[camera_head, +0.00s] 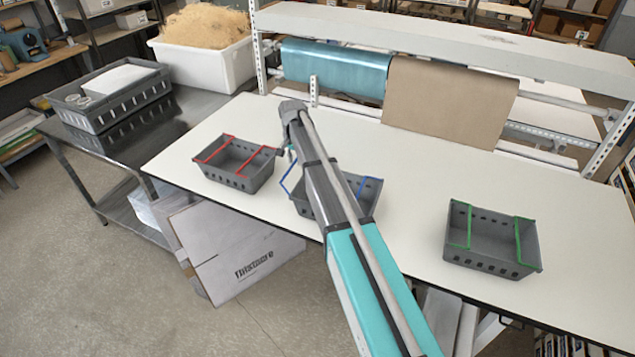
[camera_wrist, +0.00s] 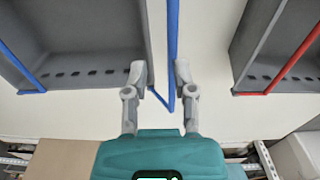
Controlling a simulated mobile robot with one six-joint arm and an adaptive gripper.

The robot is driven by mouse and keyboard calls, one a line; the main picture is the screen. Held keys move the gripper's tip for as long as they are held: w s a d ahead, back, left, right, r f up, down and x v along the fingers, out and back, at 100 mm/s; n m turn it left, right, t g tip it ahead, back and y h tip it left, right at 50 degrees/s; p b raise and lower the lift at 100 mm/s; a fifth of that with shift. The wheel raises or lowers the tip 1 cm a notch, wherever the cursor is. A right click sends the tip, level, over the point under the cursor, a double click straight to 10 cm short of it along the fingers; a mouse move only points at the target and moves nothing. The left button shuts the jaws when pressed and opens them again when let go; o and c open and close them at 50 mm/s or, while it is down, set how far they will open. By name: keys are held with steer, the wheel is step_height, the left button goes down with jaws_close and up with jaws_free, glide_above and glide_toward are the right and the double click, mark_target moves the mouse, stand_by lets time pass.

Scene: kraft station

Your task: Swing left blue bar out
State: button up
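The grey basket with blue bars (camera_head: 368,200) stands mid-table, partly hidden by my arm. Its left blue bar (camera_head: 290,178) shows at the basket's left side, outside the wall. In the wrist view this blue bar (camera_wrist: 172,45) runs alongside the basket wall (camera_wrist: 157,40), with a bent end between my fingers. The other blue bar (camera_wrist: 22,68) lies across the basket. My gripper (camera_wrist: 160,75) is open, its fingers on either side of the bar; the right finger is closer to it. Contact cannot be told. In the head view the fingertips are mostly hidden.
A basket with red bars (camera_head: 236,178) stands left of the blue-barred one, with a narrow gap. A basket with green bars (camera_head: 490,262) stands on the right. The white table (camera_head: 420,185) is clear between them. A shelf (camera_head: 450,38) with paper rolls stands behind.

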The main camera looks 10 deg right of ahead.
step_height(320, 180, up, 6)
steer(key=p, duration=0.5)
steer(key=shift+s+d+p, duration=0.2)
steer(key=shift+d+p, duration=0.1)
stand_by(0.6)
steer(key=s+d+f+n+b, duration=0.2)
steer(key=s+f+b, duration=0.3)
steer(key=s, duration=0.6)
steer(key=s+d+f+n+b, duration=0.2)
steer(key=s+f+b, duration=0.4)
steer(key=s, duration=0.5)
steer(key=s+d+f+n+b, duration=0.2)
steer(key=s+f+b, duration=0.4)
steer(key=s, duration=0.5)
steer(key=shift+d+f, duration=0.25)
steer(key=shift+d, duration=0.25)
steer(key=shift+s, duration=0.1)
